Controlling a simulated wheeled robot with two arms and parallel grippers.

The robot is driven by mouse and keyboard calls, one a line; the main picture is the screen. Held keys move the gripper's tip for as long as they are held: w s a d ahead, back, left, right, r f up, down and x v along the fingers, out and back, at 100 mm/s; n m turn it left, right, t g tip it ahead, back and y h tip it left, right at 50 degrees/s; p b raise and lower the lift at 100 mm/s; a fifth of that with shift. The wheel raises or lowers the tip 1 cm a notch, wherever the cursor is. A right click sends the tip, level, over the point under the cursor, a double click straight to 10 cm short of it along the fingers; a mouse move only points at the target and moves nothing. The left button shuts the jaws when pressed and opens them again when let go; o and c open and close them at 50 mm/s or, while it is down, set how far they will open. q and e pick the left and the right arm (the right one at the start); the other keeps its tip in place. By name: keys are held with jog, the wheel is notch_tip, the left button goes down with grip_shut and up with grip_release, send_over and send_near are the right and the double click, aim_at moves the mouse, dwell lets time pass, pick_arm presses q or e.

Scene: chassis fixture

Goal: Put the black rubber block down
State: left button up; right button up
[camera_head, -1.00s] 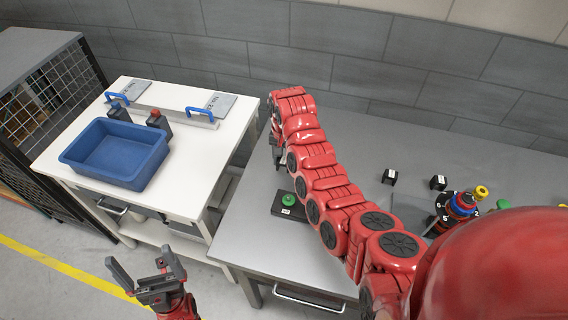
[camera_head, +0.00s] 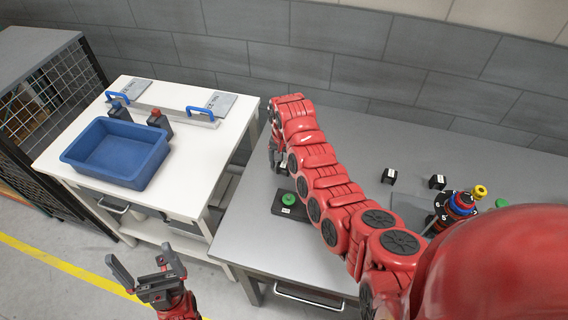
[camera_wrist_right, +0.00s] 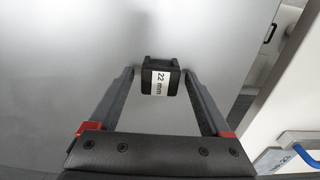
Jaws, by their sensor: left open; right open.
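In the right wrist view a black block (camera_wrist_right: 161,78) with a white "22 mm" label sits on the grey tabletop (camera_wrist_right: 60,60). My right gripper (camera_wrist_right: 158,76) is open, one finger on each side of the block, with a visible gap at both sides. In the head view my right gripper (camera_head: 277,160) is over the left part of the grey table, and my red right arm mostly hides it; I cannot make out the block there. My left gripper (camera_head: 146,264) is open and empty, above the floor in front of the white table.
A black base with a green button (camera_head: 289,199) lies close in front of my right gripper. Two small labelled black blocks (camera_head: 389,176) (camera_head: 438,182) and a ring stack (camera_head: 456,207) stand farther right.

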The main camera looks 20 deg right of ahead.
aim_at(284, 163)
jog(key=shift+w+r+b, duration=0.1)
jog(key=shift+r+b, duration=0.2)
jog(key=shift+r, duration=0.3)
notch_tip(284, 163, up, 11)
jog(key=p, duration=0.1)
jog(key=shift+p, duration=0.3)
